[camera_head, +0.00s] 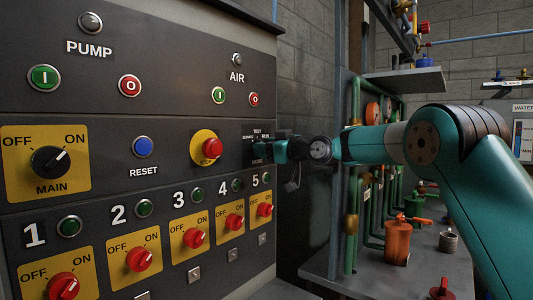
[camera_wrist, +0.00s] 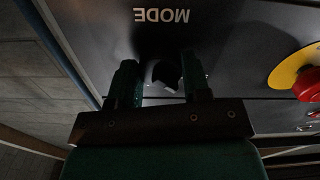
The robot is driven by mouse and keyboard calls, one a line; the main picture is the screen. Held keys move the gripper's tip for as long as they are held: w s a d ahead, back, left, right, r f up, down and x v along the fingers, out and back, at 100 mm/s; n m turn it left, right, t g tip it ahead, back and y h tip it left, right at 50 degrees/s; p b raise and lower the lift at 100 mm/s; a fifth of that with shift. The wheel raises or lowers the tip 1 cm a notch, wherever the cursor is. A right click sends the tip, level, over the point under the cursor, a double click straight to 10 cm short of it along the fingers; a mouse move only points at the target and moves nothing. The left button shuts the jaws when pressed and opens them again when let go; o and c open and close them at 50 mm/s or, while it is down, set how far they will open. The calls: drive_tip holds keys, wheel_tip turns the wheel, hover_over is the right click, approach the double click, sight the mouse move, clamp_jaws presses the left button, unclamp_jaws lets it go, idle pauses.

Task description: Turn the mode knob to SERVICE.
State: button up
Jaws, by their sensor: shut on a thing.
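The mode knob (camera_wrist: 165,73) is a dark knob on the dark panel. In the wrist view it sits between the two green fingers of my gripper (camera_wrist: 160,80), which is shut on it. The MODE label (camera_wrist: 162,16) reads upside down there. In the head view my gripper (camera_head: 266,151) is at the right edge of the panel and hides the knob. Small position labels (camera_head: 257,134) show above it; TEST and RUN are faintly readable. The knob's pointer is in shadow, so I cannot tell its setting.
A red mushroom button (camera_head: 212,149) on a yellow disc stands close left of my gripper. Red switch 5 (camera_head: 264,210) and its green lamp (camera_head: 266,178) are just below. To the right, green pipes (camera_head: 355,190) and a bench (camera_head: 425,264) stand near my arm.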

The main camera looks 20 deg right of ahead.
drive_tip(key=shift+r, duration=0.1)
drive_tip(key=o, duration=0.9)
drive_tip(key=b+v, duration=0.5)
drive_tip(key=v, duration=1.2)
drive_tip(key=shift+s+d, duration=0.1)
drive_tip(key=shift+d, duration=0.05)
